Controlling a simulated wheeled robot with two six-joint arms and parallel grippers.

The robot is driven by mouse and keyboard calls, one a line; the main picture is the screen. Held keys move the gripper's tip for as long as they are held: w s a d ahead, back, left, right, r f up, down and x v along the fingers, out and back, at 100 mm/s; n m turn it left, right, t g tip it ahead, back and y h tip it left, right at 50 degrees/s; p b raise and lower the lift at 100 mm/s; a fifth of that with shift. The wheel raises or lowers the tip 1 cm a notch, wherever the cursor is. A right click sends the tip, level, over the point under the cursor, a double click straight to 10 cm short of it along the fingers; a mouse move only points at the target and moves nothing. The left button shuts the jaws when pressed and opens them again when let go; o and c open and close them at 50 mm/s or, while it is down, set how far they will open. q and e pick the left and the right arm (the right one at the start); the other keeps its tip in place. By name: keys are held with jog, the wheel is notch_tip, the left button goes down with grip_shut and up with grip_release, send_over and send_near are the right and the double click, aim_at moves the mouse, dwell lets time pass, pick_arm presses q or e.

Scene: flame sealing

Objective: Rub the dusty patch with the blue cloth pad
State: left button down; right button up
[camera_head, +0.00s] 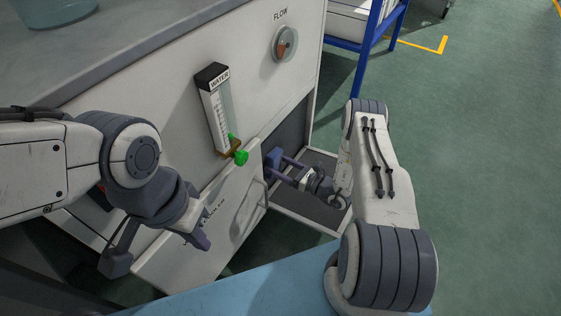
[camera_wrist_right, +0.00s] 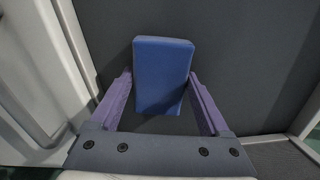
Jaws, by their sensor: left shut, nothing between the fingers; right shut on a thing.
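The blue cloth pad (camera_wrist_right: 162,75) is held between the purple fingers of my right gripper (camera_head: 284,166), which is shut on it. In the head view the pad (camera_head: 272,158) shows small and dark blue at the fingertips, inside the open compartment under the panel. In the right wrist view the pad is in front of a dark grey surface (camera_wrist_right: 238,50); I cannot tell whether it touches. I cannot make out the dusty patch; the pad and gripper hide part of that surface. My left gripper (camera_head: 203,241) is shut and empty, in front of the white door.
The white door (camera_head: 205,232) with a handle (camera_head: 251,206) stands at the left of the opening. A WATER gauge (camera_head: 216,105) with a green knob (camera_head: 240,157) is above, and a FLOW dial (camera_head: 285,43) is higher up. A blue rack (camera_head: 366,45) stands behind at right.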

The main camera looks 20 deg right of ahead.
jog(key=shift+a, duration=0.1)
jog(key=shift+p+v, duration=0.55)
jog(key=shift+v, duration=1.85)
jog(key=shift+s+d, duration=0.45)
jog(key=shift+v, duration=1.5)
